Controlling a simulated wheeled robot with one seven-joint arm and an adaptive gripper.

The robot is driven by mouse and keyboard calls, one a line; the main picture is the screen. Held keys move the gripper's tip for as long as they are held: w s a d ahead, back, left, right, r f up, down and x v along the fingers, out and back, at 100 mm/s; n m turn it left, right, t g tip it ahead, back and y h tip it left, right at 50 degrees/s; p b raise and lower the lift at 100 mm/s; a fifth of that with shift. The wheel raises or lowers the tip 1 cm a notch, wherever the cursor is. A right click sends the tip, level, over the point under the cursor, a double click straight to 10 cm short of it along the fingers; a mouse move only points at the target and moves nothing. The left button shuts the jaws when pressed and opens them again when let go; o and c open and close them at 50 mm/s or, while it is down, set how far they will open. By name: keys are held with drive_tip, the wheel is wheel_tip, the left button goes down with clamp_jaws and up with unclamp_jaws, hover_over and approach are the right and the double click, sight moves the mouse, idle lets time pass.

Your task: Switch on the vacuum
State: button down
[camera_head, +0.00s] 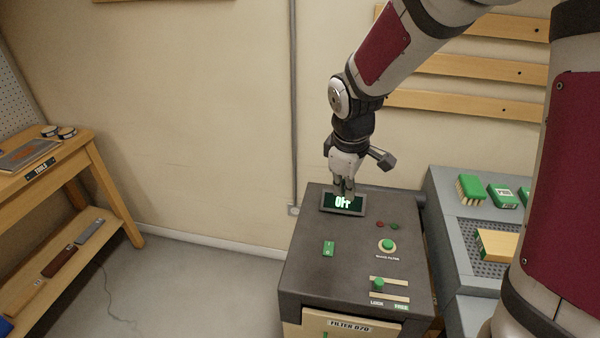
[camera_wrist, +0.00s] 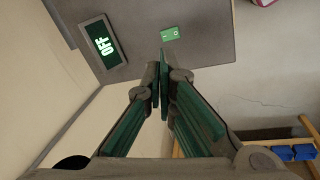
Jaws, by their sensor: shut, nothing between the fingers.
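The vacuum (camera_head: 312,283) is a dark grey box-shaped cabinet in the middle of the head view. A tilted display (camera_head: 328,203) at the back of its top reads off; it also shows in the wrist view (camera_wrist: 103,44). A green rocker switch (camera_head: 328,248) marked with a line and a circle lies flat on the top, left of centre; it also shows in the wrist view (camera_wrist: 171,33). My gripper (camera_head: 344,195) is over the back of the top, in front of the display in the head view. Its fingers (camera_wrist: 161,60) are shut and empty, pointing toward the top, apart from the switch.
The top also holds a round green button (camera_head: 387,245), small red and green lamps and a lock/free slider (camera_head: 379,285). A grey bench (camera_head: 445,215) with green-marked items stands right. A wooden tool bench (camera_head: 85,160) stands left. Floor between is open.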

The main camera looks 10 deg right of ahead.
sight(330, 245)
drive_tip(key=w+f+n+p, duration=0.1)
drive_tip(key=f, duration=0.6)
drive_tip(key=w+f+n+p, duration=0.1)
drive_tip(key=w+f, duration=0.1)
drive_tip(key=f, duration=0.6)
drive_tip(key=w+f+n+p, duration=0.1)
drive_tip(key=w+f, duration=0.1)
drive_tip(key=f, duration=0.6)
drive_tip(key=shift+a+f+n+g, duration=0.25)
drive_tip(key=shift+n+g, duration=0.15)
drive_tip(key=shift+w+d+f+y+b, duration=0.1)
drive_tip(key=shift+w+f+y+b, duration=0.25)
drive_tip(key=shift+b, duration=0.35)
drive_tip(key=shift+f+g+b, duration=0.25)
drive_tip(key=shift+g+b, duration=0.25)
drive_tip(key=shift+b, duration=0.25)
drive_tip(key=shift+d+b, duration=0.15)
drive_tip(key=shift+b, duration=0.2)
drive_tip(key=shift+s, duration=0.15)
